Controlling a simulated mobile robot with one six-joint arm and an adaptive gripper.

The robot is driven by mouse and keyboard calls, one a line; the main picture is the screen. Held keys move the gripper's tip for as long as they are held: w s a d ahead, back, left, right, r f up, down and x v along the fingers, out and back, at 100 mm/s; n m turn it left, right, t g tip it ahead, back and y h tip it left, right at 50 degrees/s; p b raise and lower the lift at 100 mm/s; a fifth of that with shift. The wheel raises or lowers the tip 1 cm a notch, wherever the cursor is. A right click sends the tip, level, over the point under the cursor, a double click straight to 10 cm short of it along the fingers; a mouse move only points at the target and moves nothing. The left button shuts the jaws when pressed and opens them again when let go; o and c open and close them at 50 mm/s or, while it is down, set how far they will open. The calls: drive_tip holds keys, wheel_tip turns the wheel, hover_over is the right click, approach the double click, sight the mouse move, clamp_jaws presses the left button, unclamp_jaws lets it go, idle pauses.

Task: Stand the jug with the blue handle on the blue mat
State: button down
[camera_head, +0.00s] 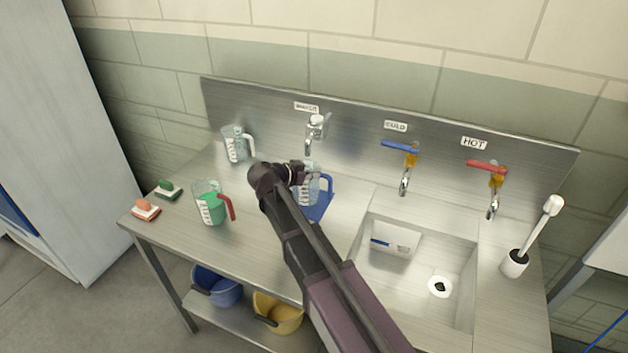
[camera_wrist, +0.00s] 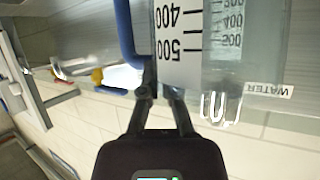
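The clear jug with the blue handle (camera_head: 309,192) is at the counter's middle, with part of the blue mat (camera_head: 318,213) showing below and right of it. I cannot tell whether its base touches the mat. My gripper (camera_head: 300,172) is at the jug's upper part and hides some of it. In the wrist view, the jug (camera_wrist: 180,50) fills the top, its blue handle (camera_wrist: 125,35) at left. My two fingers (camera_wrist: 163,88) reach its rim near the handle. Whether they press on it is unclear.
A white-handled jug (camera_head: 236,146) stands at the back left. A red-handled jug with green liquid (camera_head: 209,207) stands in front. A tap (camera_head: 316,128) is behind my gripper. A sink (camera_head: 420,288) is at right.

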idle(0.3)
drive_tip(key=w+f+b, duration=0.2)
drive_tip(key=shift+w+f, duration=0.1)
drive_tip(key=shift+w, duration=0.2)
drive_tip(key=shift+f+b, duration=0.75)
drive_tip(key=shift+b, duration=0.15)
drive_tip(key=shift+f, duration=0.2)
drive_tip(key=c, duration=0.8)
unclamp_jaws()
drive_tip(key=shift+r, duration=0.1)
drive_tip(key=shift+r, duration=0.15)
